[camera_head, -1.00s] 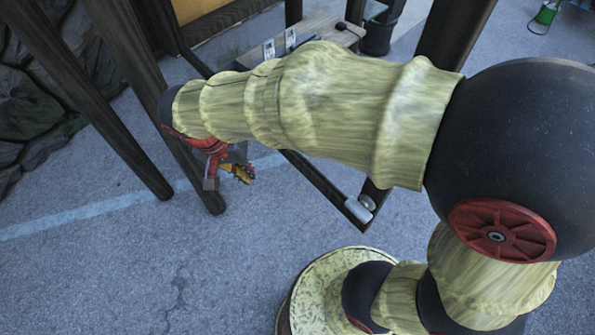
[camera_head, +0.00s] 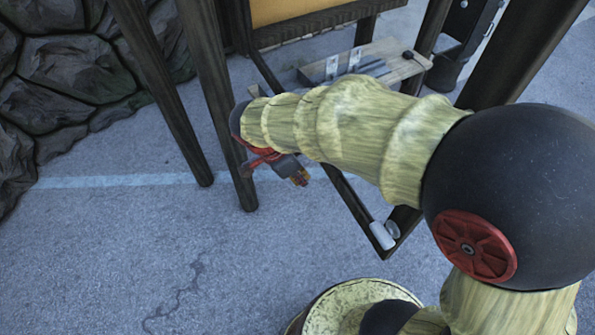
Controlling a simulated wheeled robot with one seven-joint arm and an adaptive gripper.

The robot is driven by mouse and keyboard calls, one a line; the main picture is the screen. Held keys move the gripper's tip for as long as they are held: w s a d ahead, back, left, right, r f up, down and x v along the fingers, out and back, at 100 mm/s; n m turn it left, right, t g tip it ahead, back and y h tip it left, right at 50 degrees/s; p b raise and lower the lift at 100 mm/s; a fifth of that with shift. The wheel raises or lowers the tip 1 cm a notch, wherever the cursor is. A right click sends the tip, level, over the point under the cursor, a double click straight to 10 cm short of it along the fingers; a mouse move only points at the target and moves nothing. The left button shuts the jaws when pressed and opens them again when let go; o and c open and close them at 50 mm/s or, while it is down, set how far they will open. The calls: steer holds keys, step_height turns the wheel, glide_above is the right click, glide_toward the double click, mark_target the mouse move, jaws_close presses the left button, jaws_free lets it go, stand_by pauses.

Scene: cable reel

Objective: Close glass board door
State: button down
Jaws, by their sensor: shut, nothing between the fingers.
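The glass board door shows as a dark frame that stands open, angled out from the cork board (camera_head: 290,10). Its lower rail (camera_head: 350,205) runs toward a corner near my base, where a pale metal fitting (camera_head: 382,235) sits. My arm hides the upper part of the door, and I cannot make out the glass.
Dark wooden posts (camera_head: 165,95) stand at the left and another (camera_head: 525,50) at the upper right. A wooden bench (camera_head: 395,60) with small items lies behind my arm. A rock wall (camera_head: 70,70) fills the upper left. The paved ground (camera_head: 120,250) at lower left is clear.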

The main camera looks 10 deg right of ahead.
steer(key=w+d+f, duration=0.1)
steer(key=d+f, duration=0.2)
steer(key=d, duration=0.2)
steer(key=shift+d+f, duration=0.15)
steer(key=shift+f, duration=0.15)
